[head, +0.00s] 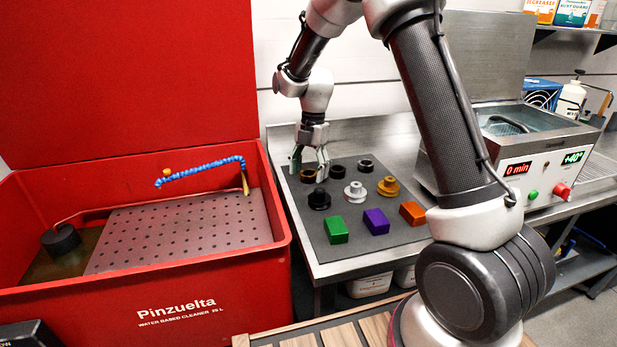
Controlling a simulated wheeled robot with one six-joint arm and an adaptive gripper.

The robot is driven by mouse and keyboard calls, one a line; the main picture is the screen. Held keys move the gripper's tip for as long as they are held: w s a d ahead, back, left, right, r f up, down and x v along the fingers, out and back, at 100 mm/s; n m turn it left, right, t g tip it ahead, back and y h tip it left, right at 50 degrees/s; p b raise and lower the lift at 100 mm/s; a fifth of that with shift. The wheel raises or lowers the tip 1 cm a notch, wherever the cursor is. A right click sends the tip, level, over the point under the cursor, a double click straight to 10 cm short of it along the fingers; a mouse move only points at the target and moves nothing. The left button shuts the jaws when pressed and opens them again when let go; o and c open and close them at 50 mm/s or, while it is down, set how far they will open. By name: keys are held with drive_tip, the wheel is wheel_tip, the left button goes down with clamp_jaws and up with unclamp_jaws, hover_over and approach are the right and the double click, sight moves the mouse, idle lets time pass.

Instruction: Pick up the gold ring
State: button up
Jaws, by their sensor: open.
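I cannot tell whether the fingertips touch the ring or the mat. The fingers hide part of the ring's surroundings.
Two dark rings (337,172) (365,166) lie to the right. Black (319,199), silver (355,191) and gold (388,187) flanged parts stand nearer, then green (336,230), purple (376,221) and orange (412,213) blocks. A red washer tub (215,315) stands left, an ultrasonic-style bath (545,185) right.

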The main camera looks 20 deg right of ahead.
drive_tip(key=shift+f, duration=0.1)
drive_tip(key=shift+c, duration=0.3)
drive_tip(key=c, duration=1.1)
drive_tip(key=shift+c, duration=0.2)
